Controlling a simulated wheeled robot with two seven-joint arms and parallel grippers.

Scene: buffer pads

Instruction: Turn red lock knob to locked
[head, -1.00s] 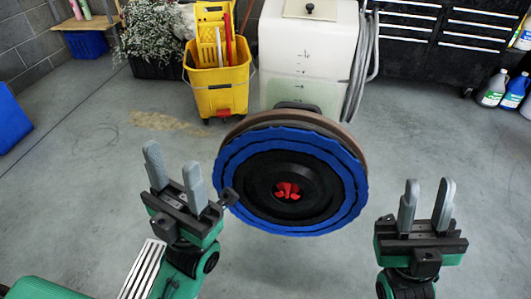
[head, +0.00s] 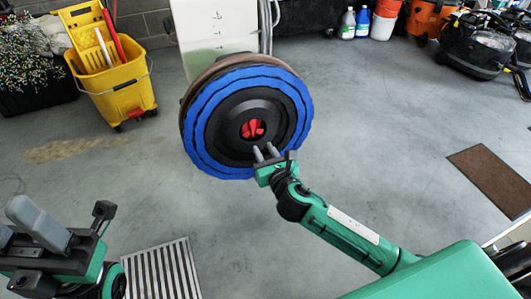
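The red lock knob (head: 252,129) sits in the black centre hub of a round blue pad disc (head: 215,100) that faces me. My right gripper (head: 265,151) is at the lower edge of the hub, just below and slightly right of the knob. Its two grey fingers point up toward the knob with a gap between them and nothing in it. I cannot tell whether they touch the hub. My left gripper (head: 20,216) is at the lower left, well away from the disc. Its fingers are apart and empty, partly cut off by the picture edge.
A yellow mop bucket (head: 115,85) stands left of the disc, and a white tank (head: 218,28) is behind it. A floor drain grate (head: 162,270) lies at the bottom. A brown mat (head: 490,178) lies at the right. The concrete floor right of the disc is clear.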

